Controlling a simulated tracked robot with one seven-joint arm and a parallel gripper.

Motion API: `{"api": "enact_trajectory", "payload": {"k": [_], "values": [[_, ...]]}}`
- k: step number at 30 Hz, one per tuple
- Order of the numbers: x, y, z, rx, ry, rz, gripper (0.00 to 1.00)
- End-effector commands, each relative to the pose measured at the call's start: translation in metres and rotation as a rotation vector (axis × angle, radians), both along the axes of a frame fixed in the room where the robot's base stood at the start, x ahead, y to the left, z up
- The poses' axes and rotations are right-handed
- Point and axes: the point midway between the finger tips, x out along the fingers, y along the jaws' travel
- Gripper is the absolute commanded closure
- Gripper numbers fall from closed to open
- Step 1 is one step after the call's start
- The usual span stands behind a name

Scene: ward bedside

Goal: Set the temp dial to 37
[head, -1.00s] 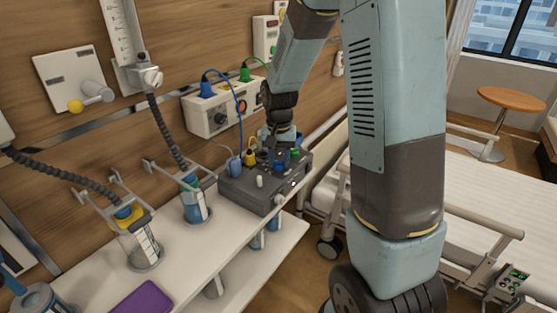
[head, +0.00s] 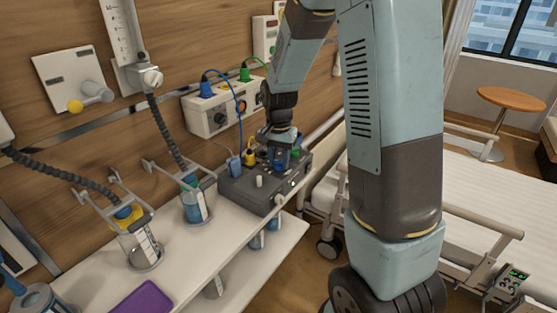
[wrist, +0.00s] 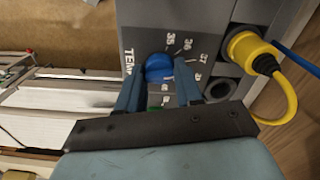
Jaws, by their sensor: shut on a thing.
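The temp dial (wrist: 158,67) is a round blue knob on a grey panel beside the printed word TEMP. Marks 35, 36 and 37 run around its upper right side, with more partly covered below. My gripper (wrist: 159,75) is shut on the dial, one finger on each side of it. I cannot tell which mark the dial points at. In the head view my gripper (head: 281,157) reaches down onto the grey control box (head: 246,198), and it largely hides the dial there.
A yellow plug (wrist: 250,50) with a cable sits right of the dial, close to the right finger. A small green part (wrist: 154,101) shows below the dial. Fluid jars (head: 196,205) stand left of the box on a white shelf (head: 215,245). The bed (head: 480,195) is at the right.

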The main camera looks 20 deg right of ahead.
Motion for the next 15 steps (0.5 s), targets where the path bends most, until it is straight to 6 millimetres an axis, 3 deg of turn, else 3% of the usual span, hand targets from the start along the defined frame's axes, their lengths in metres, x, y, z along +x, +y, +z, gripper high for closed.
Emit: {"api": "enact_trajectory", "payload": {"k": [2,3,10,15], "values": [[0.0005,0.0001,0.0004,0.000,-0.001,0.000,0.95],[0.0005,0.0001,0.0004,0.000,-0.001,0.000,0.63],[0.0002,0.0001,0.0002,0.000,-0.001,0.001,0.41],[0.0001,0.0000,0.0001,0.000,0.000,0.001,0.39]]}}
